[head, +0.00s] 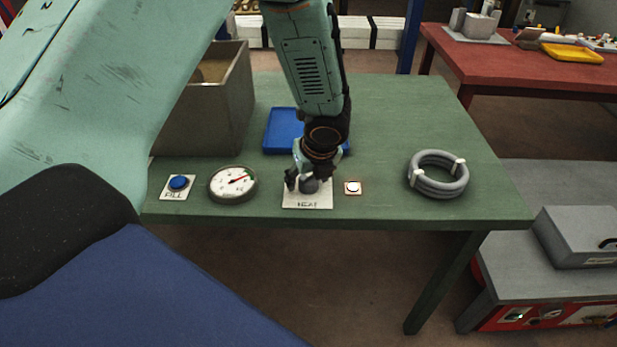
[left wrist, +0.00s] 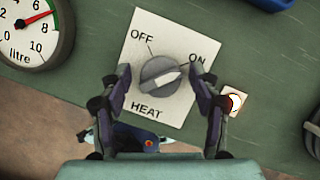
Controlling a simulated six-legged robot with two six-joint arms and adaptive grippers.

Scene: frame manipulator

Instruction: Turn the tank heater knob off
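The heater knob is a round grey dial (left wrist: 160,76) on a white plate (left wrist: 150,28) marked OFF, ON and HEAT. Its white pointer is turned to the right, toward the ON side. My left gripper (head: 309,183) is over the knob and pointing down. In the left wrist view its two fingers are open, one on each side of the knob, with a small gap on both sides. In the head view the gripper hides part of the knob, and the HEAT plate (head: 308,203) shows below it. My right gripper is not in view.
A small lit lamp (head: 353,187) is right of the plate. A litre gauge (head: 233,184) and a blue FILL button (head: 179,183) are to the left. A grey tank (head: 205,110), a blue tray (head: 281,130) and a coiled hose (head: 438,174) are also on the green table (head: 400,110).

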